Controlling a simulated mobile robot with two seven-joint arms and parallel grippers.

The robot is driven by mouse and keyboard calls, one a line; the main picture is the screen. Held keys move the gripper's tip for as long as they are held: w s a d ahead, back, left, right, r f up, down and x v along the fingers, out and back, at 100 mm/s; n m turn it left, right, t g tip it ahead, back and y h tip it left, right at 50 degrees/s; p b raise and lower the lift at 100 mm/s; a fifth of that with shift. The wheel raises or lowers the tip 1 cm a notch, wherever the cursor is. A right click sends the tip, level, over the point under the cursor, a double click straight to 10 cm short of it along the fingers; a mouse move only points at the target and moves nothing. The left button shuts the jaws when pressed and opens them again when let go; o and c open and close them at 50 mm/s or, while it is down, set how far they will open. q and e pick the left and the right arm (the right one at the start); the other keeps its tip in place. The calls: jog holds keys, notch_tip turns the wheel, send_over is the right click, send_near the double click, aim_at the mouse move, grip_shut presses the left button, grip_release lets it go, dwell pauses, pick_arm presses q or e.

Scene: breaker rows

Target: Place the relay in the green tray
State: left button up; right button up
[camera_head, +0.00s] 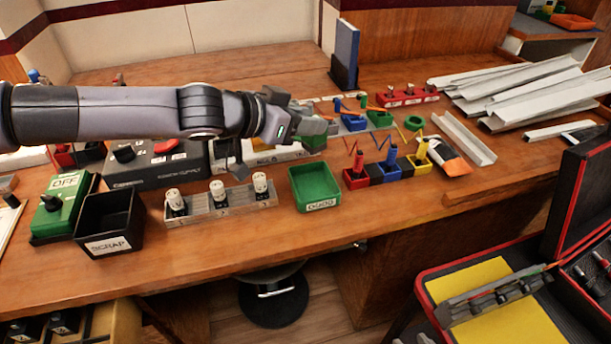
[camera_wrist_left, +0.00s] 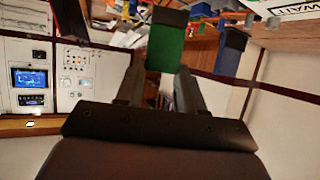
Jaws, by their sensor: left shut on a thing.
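The green tray (camera_head: 313,202) stands near the front edge of the bench, with a white label on its front. It looks empty. My left gripper (camera_head: 312,128) is above and behind the tray in the head view, clear of it. It is shut on the relay, a green block with a dark end; the relay (camera_wrist_left: 166,47) shows between the fingers in the left wrist view. In the head view the relay (camera_head: 314,141) is partly hidden by the gripper. My right gripper is not in view.
A black SCRAP bin (camera_head: 108,225) and a green OFF box (camera_head: 62,210) stand at left. A grey rail (camera_head: 220,207) with white-topped parts lies left of the tray. Red, blue and yellow holders (camera_head: 388,170) stand right of it. Pale metal channels (camera_head: 530,90) lie at the back right.

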pick_arm(q)
notch_tip(320, 180, down, 12)
jog(key=shift+r+b, duration=0.15)
jog(key=shift+b, duration=0.6)
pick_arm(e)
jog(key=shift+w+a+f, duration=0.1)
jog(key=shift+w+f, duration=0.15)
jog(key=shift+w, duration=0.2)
pick_arm(q)
jog(key=o, duration=1.1)
jog(key=shift+c, duration=0.2)
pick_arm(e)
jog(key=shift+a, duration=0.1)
